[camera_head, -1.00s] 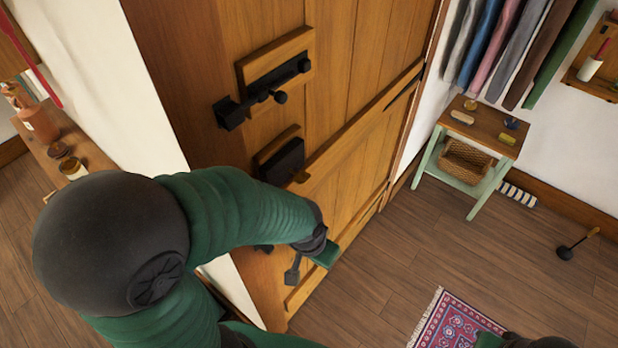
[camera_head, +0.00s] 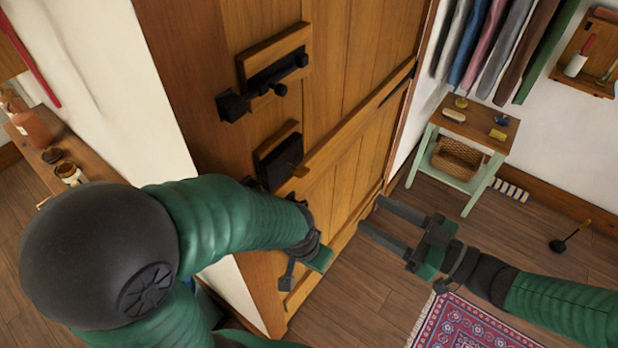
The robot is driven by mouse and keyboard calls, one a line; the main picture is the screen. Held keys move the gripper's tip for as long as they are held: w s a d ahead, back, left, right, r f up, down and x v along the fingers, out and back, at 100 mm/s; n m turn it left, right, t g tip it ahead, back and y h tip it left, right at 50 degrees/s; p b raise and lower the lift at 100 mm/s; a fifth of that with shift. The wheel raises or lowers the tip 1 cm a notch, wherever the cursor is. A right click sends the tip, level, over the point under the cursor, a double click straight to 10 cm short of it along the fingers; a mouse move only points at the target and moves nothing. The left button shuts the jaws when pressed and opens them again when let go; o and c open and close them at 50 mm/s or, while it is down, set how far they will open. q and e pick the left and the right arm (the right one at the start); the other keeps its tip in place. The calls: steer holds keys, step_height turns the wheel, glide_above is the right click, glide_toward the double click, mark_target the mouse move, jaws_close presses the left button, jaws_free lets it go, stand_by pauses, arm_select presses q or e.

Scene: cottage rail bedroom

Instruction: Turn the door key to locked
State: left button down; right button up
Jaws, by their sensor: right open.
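The wooden door (camera_head: 355,80) stands in the middle of the view. A black lock box (camera_head: 280,161) is fixed on a wooden block on it, with a small brass key (camera_head: 299,170) sticking out at its right side. Above it is a black sliding bolt (camera_head: 268,85). My right gripper (camera_head: 368,214) is open and empty, pointing left toward the door, below and right of the key and apart from it. My left arm crosses in front of the door's lower left; its gripper (camera_head: 286,282) is partly hidden by its own wrist, below the lock, and its jaws are unclear.
A small green-legged table (camera_head: 466,126) with a basket stands at the right, under hanging clothes (camera_head: 490,45). A wooden shelf (camera_head: 62,150) with jars is at the left. A patterned rug (camera_head: 470,325) lies on the floor at the bottom right.

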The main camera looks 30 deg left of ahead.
mark_target(297, 169)
steer(key=w+a+p, duration=0.1)
steer(key=a+p, duration=0.1)
steer(key=a, duration=1.4)
steer(key=shift+w+a, duration=0.2)
steer(key=shift+w, duration=0.1)
steer(key=shift+f, duration=0.1)
steer(key=shift+c, duration=0.4)
jaws_close()
